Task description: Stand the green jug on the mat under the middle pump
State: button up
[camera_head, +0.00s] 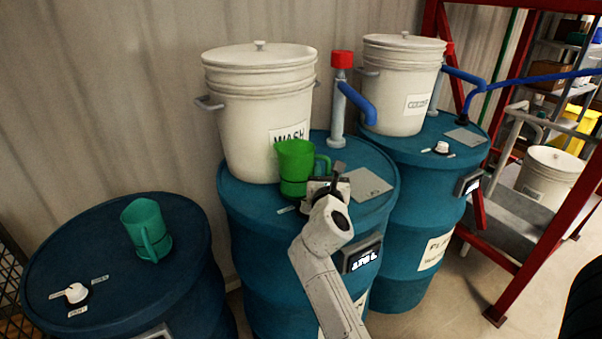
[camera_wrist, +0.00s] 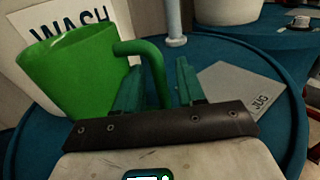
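The green jug (camera_head: 295,162) is upright over the middle drum's top, in front of the WASH bucket. It appears to stand on the drum. It shows large at the left of the wrist view (camera_wrist: 72,75), its handle to the right. My gripper (camera_head: 335,182) is at the jug's handle side. In the wrist view its teal fingers (camera_wrist: 160,85) are apart, with the handle between them and a gap beside it. The grey mat (camera_head: 368,185), marked JUG in the wrist view (camera_wrist: 238,92), lies bare to the right. The middle pump (camera_head: 339,100) has a red cap and blue spout.
The WASH bucket (camera_head: 258,120) stands behind the jug. A teal jug (camera_head: 147,230) and a white knob (camera_head: 76,292) are on the left drum (camera_head: 190,228). The right drum (camera_head: 462,163) carries another white bucket (camera_head: 400,85) and a bare mat (camera_head: 464,138). A red rack frame stands at right.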

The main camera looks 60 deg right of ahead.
jog(key=shift+d, duration=0.2)
jog(key=shift+c, duration=0.5)
grip_shut()
